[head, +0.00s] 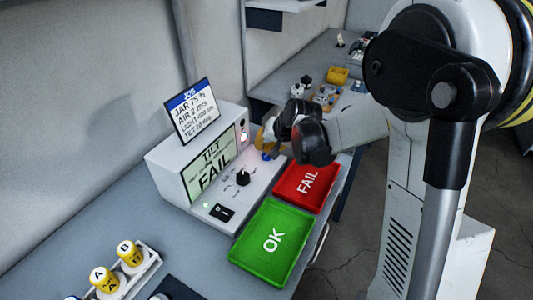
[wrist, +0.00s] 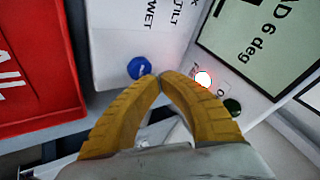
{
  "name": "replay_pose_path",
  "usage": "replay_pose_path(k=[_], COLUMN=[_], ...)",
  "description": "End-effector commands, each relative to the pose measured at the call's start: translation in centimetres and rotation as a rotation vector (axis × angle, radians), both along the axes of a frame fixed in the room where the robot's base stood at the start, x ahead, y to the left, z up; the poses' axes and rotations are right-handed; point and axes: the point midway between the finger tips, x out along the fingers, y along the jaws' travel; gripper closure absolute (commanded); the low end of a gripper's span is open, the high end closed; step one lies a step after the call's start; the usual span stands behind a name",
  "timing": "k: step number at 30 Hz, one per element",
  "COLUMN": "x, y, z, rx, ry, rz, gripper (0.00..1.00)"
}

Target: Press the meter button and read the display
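The white meter (head: 165,165) stands on the bench. Its display (head: 210,165) reads TILT, a small unreadable line, and FAIL in the head view. In the wrist view the display (wrist: 265,40) is cut off and shows "AD 6 deg". The round blue button (wrist: 139,67) is on the meter's lower front panel; it also shows in the head view (head: 266,156). My gripper (wrist: 160,77) has its yellow fingers together with nothing between them. The fingertips are right beside the button in the wrist view; I cannot tell if they touch it. A red lamp (wrist: 203,78) glows, and a dark green lamp (wrist: 233,106) is beside it.
A green OK tray (head: 255,253) and a red FAIL tray (head: 318,186) lie in front of the meter. A job card (head: 192,110) stands on top. A rack (head: 143,275) holds yellow sensors A and B (head: 131,253). The panel has a dial (head: 243,177).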

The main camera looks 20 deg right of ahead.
Motion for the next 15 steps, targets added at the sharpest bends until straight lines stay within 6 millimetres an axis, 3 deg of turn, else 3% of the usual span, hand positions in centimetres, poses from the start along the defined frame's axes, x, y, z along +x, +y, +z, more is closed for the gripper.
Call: replay_pose_path(k=[10, 15], x=[0.0, 0.0], y=[0.0, 0.0], z=[0.2, 1.3], rx=[0.000, 0.000], ry=[0.000, 0.000], rz=[0.000, 0.000], gripper=[1.00, 1.00])
